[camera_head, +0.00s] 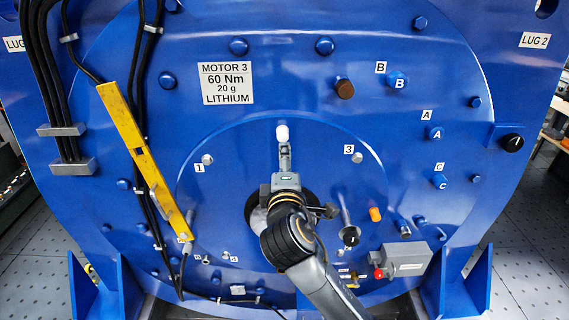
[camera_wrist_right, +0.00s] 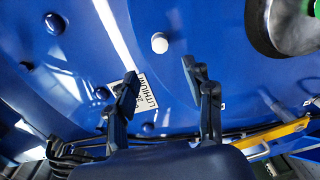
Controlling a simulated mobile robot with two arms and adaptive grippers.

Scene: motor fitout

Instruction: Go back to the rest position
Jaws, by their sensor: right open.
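My right gripper (camera_head: 284,158) is in front of the middle of the blue motor face (camera_head: 330,85), its arm coming up from the bottom of the head view. In the right wrist view my right gripper (camera_wrist_right: 160,76) is open, with nothing between its fingers. A small white round cap (camera_head: 282,133) shows just above the fingertips in the head view. In the wrist view the white cap (camera_wrist_right: 159,43) lies beyond the fingertips, apart from both. The gripper and arm hide part of the motor's dark centre opening. My left gripper is not in view.
A yellow bar (camera_head: 136,142) slants down the left of the motor beside black cables (camera_head: 38,75). At lower right are a black-ended knob (camera_head: 350,235), an orange cap (camera_head: 375,214) and a grey box with a red button (camera_head: 408,258). Floor shows at both sides.

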